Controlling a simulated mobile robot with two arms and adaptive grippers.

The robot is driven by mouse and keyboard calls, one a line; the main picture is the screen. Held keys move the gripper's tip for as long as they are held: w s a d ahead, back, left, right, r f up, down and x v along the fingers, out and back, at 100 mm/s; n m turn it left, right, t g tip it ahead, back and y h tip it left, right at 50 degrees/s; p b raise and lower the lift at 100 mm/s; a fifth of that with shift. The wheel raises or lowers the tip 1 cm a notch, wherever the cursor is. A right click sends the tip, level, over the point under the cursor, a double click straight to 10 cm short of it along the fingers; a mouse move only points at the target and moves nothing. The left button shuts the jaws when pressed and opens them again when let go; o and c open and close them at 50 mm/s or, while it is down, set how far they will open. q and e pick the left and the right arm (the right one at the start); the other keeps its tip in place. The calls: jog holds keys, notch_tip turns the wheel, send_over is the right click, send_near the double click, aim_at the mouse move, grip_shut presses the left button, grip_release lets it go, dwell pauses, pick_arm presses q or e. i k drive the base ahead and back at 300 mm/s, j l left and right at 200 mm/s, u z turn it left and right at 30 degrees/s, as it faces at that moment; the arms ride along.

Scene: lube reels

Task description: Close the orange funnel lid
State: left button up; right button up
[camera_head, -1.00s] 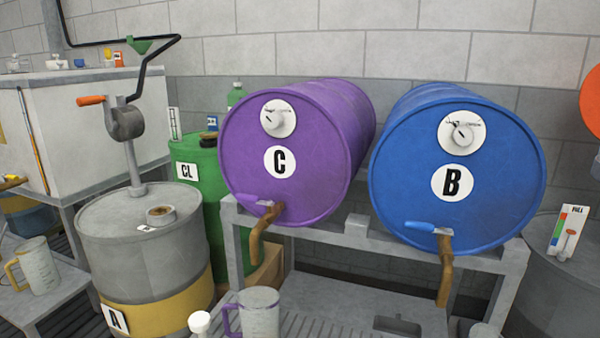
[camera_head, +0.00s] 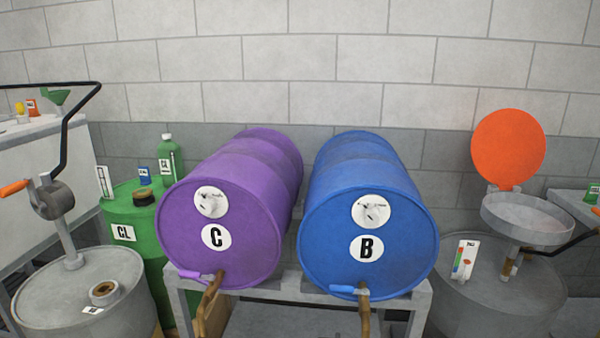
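The orange funnel lid (camera_head: 508,148) is a round disc at the right. It stands upright, open, at the back edge of a grey metal funnel (camera_head: 530,219). The funnel sits above a grey drum (camera_head: 497,295) at the right, on a short brownish stem. Neither of my grippers shows in the head view.
A purple drum C (camera_head: 225,210) and a blue drum B (camera_head: 368,215) lie on a grey rack (camera_head: 300,285) in the middle. A green drum (camera_head: 135,238) and a grey drum with a hand pump (camera_head: 80,295) stand at the left. A small gauge card (camera_head: 465,260) stands on the right drum. A block wall is behind.

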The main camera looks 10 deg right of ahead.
aim_at(508, 148)
jog(key=z, duration=1.8)
jog(key=l+z, duration=0.1)
jog(key=z, duration=0.4)
jog(key=i+z, duration=0.15)
jog(key=z, duration=0.3)
jog(key=i+z, duration=0.1)
jog(key=z, duration=0.4)
jog(key=i, duration=2.2)
jog(key=i+u, duration=0.15)
jog(key=i, duration=0.3)
jog(key=i+l+u, duration=0.1)
jog(key=i, duration=0.35)
jog(key=i+l+u, duration=0.15)
jog(key=i, duration=0.3)
jog(key=i+l+u, duration=0.1)
jog(key=i, duration=0.35)
jog(key=l+u, duration=0.15)
jog(key=u, duration=2.4)
jog(key=i+l, duration=0.05)
